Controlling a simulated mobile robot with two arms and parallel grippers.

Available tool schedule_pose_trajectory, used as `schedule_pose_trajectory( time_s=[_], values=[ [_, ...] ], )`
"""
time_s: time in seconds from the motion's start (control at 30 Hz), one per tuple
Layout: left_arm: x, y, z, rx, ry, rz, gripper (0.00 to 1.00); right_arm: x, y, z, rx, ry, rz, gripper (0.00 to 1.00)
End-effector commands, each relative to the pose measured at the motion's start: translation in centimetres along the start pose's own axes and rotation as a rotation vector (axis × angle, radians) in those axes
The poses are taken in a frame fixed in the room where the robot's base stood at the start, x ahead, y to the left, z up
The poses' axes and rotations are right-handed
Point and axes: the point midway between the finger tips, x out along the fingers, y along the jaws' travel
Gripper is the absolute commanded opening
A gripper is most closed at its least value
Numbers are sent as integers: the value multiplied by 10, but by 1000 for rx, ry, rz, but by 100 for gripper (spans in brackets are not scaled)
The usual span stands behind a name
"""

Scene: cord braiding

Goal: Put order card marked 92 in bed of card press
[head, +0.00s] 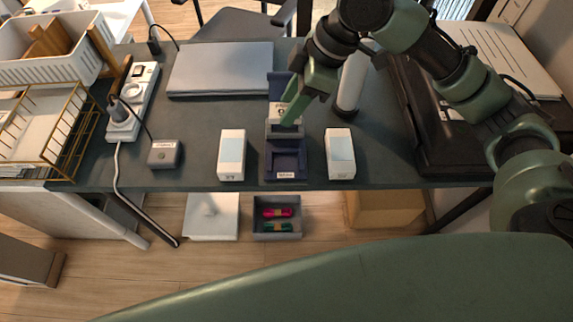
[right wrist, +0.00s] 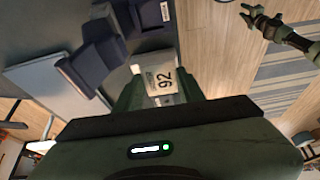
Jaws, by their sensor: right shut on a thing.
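My right gripper (head: 291,112) is shut on a white order card (head: 278,110). In the right wrist view the card (right wrist: 162,80) reads 92 and sits between the two green fingers (right wrist: 160,92). The dark blue card press (head: 286,172) stands on the desk at its front edge, with a raised back part behind. In the head view the card is over the rear of the press; whether it touches cannot be told. The press also shows in the right wrist view (right wrist: 105,45).
White boxes stand left (head: 231,157) and right (head: 340,155) of the press. A closed grey laptop (head: 220,70) lies behind left, a white cylinder (head: 351,82) behind right. A black case (head: 440,150) fills the desk's right. A small grey box (head: 164,155) sits left.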

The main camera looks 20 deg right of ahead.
Motion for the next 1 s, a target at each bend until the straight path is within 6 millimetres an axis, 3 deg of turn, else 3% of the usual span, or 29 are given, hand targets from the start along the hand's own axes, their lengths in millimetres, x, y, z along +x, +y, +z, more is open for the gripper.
schedule_pose_trajectory(
  time_s=[0.17, 0.63, 1.0],
  values=[
    [3, -4, 1, 1, -1, -5, 36, 11, -2, 4, -40, -3, -25, 1],
    [4, 1, 1, 5, -1, 1, 36, 120, -2, 53, -38, -2, -23, 1],
    [4, 3, 1, 4, -1, 4, 36, 152, -2, 68, -39, -3, -21, 1]
  ],
)
